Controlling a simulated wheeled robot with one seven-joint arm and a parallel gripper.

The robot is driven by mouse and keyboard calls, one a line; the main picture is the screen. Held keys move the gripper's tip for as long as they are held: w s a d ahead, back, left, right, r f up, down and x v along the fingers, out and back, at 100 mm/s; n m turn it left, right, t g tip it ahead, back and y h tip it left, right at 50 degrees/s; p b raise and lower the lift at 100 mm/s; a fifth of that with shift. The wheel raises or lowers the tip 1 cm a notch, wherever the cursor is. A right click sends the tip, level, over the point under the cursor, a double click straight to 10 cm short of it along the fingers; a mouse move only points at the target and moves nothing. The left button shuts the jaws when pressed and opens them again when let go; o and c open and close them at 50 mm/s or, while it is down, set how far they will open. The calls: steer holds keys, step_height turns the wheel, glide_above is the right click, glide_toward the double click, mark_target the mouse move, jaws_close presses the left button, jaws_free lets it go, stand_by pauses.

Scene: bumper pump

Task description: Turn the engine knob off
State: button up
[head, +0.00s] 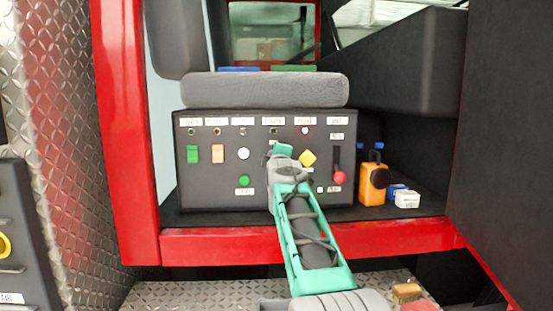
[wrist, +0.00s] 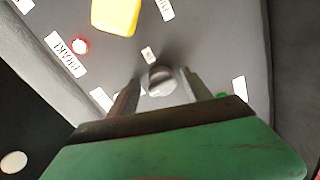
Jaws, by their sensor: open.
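A dark panel box (head: 222,163) stands inside the red-framed opening in the head view. In the wrist view, a small round grey knob (wrist: 159,80) with a raised ridge sits on the panel. My gripper (wrist: 158,83) is open, with one finger on each side of the knob. I cannot tell if either finger touches it. In the head view my gripper (head: 282,152) is in front of the panel's middle and hides the knob. The label by the knob is too small to read, so I cannot confirm it names the engine.
A yellow diamond-shaped knob (head: 308,158) sits close right of my gripper, also seen in the wrist view (wrist: 115,15).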

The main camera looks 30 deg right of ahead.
steer(key=b+v, duration=0.2)
steer(key=v, duration=0.6)
steer(key=shift+w+d, duration=0.1)
